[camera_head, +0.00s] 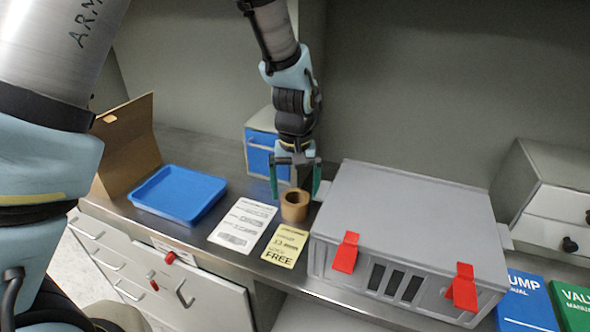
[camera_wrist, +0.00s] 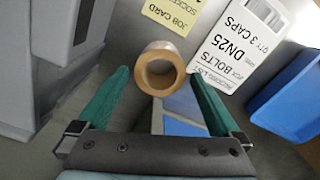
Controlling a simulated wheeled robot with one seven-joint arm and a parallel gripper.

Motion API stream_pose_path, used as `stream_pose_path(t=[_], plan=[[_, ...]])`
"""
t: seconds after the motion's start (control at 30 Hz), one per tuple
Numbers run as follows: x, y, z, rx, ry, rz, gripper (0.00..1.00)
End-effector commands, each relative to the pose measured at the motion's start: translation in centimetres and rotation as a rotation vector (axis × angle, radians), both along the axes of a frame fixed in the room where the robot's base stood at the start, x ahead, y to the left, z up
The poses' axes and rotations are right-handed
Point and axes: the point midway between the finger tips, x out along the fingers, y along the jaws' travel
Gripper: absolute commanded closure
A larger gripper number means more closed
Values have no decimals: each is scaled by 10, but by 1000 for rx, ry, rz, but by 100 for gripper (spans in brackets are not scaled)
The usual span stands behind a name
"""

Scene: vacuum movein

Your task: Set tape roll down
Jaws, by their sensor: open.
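The brown tape roll (camera_head: 295,204) stands on the steel counter, just behind the yellow card and left of the grey box, with its round hole facing up. In the wrist view the tape roll (camera_wrist: 160,68) sits beyond and between the fingertips, with clear gaps on both sides. My gripper (camera_head: 295,180) is above and slightly behind the roll, its green fingers spread apart. The open fingers also show in the wrist view (camera_wrist: 160,82), holding nothing.
A large grey box (camera_head: 410,215) with red latches stands close to the right. A white card (camera_head: 242,224) and yellow card (camera_head: 285,246) lie in front. A blue tray (camera_head: 178,194) is at left, a blue-fronted box (camera_head: 262,148) behind. Blue and green manuals (camera_head: 527,300) lie at far right.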

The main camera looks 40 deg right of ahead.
Motion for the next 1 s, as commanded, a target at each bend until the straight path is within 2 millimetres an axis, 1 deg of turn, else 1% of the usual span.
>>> stream_pose_path(t=[0.1,0.2,0.3,0.4,0.57,0.77,0.83,0.93,0.97,1.0], plan=[[1,-2,24,-7,-3,-1,0],[0,-1,45,-6,-3,0,0],[0,-1,62,-4,-3,-1,0],[0,0,74,-3,-2,0,0],[0,0,83,-1,-1,0,0],[0,0,84,-1,-1,1,0],[4,4,84,-1,-2,7,0],[19,20,85,-6,-3,33,0],[25,28,85,-8,-5,45,0],[36,41,86,-12,-7,63,0]])
